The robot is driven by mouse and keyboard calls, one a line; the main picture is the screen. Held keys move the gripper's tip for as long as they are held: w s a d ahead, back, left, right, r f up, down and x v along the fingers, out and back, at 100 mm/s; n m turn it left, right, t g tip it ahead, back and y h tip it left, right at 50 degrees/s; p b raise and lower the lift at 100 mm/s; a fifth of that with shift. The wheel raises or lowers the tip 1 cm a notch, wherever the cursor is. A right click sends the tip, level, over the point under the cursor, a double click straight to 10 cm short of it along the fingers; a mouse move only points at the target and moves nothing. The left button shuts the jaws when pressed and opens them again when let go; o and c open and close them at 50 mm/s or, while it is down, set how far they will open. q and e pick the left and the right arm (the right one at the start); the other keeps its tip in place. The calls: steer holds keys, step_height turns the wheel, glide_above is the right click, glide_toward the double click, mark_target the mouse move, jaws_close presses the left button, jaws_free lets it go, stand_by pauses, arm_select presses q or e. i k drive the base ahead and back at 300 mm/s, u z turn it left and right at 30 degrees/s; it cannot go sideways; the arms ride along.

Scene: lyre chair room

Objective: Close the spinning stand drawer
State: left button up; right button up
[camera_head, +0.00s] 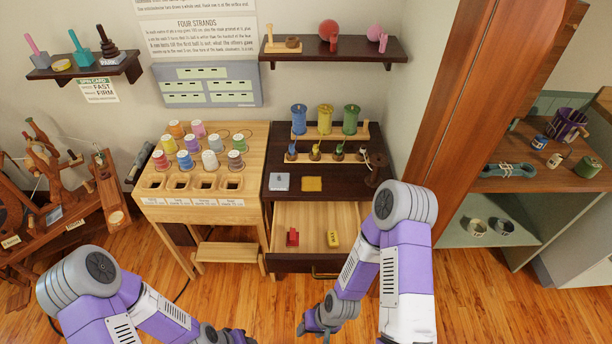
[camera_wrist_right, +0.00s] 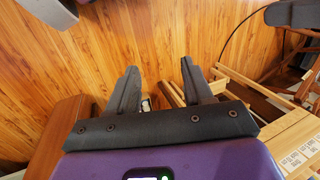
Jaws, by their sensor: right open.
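The spinning stand (camera_head: 290,193) is a dark wooden table in the middle of the head view. Its drawer (camera_head: 312,220) is pulled out toward me, with a pale wood inside, a dark front and a handle (camera_head: 326,275) on the front. A red item (camera_head: 293,237) and a yellow item (camera_head: 333,239) lie in it. My right gripper (camera_head: 316,324) is low in front of the drawer, apart from it in the picture. In the right wrist view its fingers (camera_wrist_right: 160,88) are spread, with nothing clearly held between them. My left gripper (camera_head: 225,338) shows only partly at the bottom edge.
A pale table (camera_head: 252,215) with several thread spools and a low step (camera_head: 228,257) stands left of the stand. A spinning wheel (camera_head: 50,165) is at far left. A brown cabinet side (camera_head: 470,110) and shelves (camera_head: 540,183) stand at right. Wooden floor (camera_head: 480,300) is clear at lower right.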

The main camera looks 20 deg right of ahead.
mark_target(312, 220)
steer(key=u, duration=2.15)
steer(key=i, duration=0.75)
steer(key=z, duration=3.35)
